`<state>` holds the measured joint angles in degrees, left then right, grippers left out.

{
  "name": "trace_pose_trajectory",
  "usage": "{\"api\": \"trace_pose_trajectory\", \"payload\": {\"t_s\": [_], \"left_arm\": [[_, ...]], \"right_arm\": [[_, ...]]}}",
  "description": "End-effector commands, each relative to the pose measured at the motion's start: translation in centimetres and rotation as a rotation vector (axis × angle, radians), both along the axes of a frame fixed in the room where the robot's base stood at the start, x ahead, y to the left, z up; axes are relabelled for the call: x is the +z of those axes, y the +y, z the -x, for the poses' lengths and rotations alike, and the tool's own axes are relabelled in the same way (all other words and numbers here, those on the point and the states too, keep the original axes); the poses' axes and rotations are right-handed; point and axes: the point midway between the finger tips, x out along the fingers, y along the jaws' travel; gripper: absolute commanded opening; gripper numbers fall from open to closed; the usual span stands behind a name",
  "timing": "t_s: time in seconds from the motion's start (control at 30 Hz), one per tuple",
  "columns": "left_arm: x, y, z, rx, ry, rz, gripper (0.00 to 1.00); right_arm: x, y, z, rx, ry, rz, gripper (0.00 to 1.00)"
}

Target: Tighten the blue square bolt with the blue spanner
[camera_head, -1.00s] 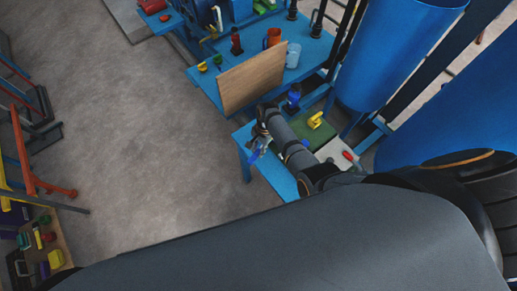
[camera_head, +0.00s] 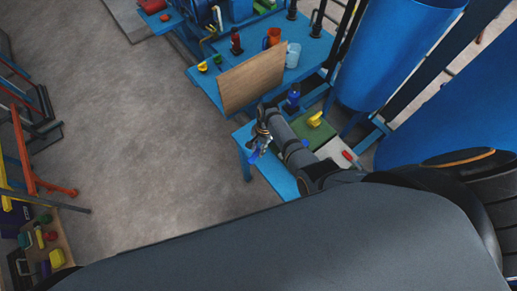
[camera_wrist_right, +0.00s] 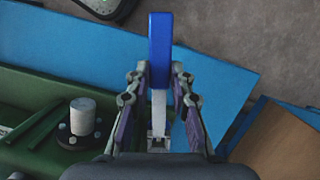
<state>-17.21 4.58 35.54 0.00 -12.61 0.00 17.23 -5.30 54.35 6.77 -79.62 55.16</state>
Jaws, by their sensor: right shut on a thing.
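The blue spanner is between the fingers of my right gripper in the right wrist view. Its blue handle end (camera_wrist_right: 160,50) points up, and its grey shank runs back towards the palm. My right gripper (camera_wrist_right: 159,85) is shut on it. In the head view this gripper (camera_head: 262,146) hangs over the near left part of the low blue table (camera_head: 277,180), with a bit of the spanner's blue (camera_head: 254,156) showing below it. I cannot pick out the blue square bolt for sure in either view. My left gripper is not in view.
A wooden board (camera_head: 252,78) stands upright just behind my right gripper. A blue fitting (camera_head: 293,97) and a yellow part (camera_head: 315,119) lie beyond the forearm. A grey post on a dark flange (camera_wrist_right: 82,118) shows at left in the wrist view. Open floor lies left.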

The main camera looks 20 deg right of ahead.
Motion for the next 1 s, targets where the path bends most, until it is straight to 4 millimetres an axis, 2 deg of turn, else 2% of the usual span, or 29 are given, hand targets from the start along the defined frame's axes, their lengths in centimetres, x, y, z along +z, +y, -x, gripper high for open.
{"api": "trace_pose_trajectory", "payload": {"t_s": [0.57,1.0], "left_arm": [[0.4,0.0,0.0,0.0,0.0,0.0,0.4],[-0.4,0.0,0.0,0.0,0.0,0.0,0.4]], "right_arm": [[0.0,0.0,-0.1,0.0,-0.001,0.0,0.0],[-0.9,0.0,-0.1,0.0,-0.001,0.0,0.0]]}}
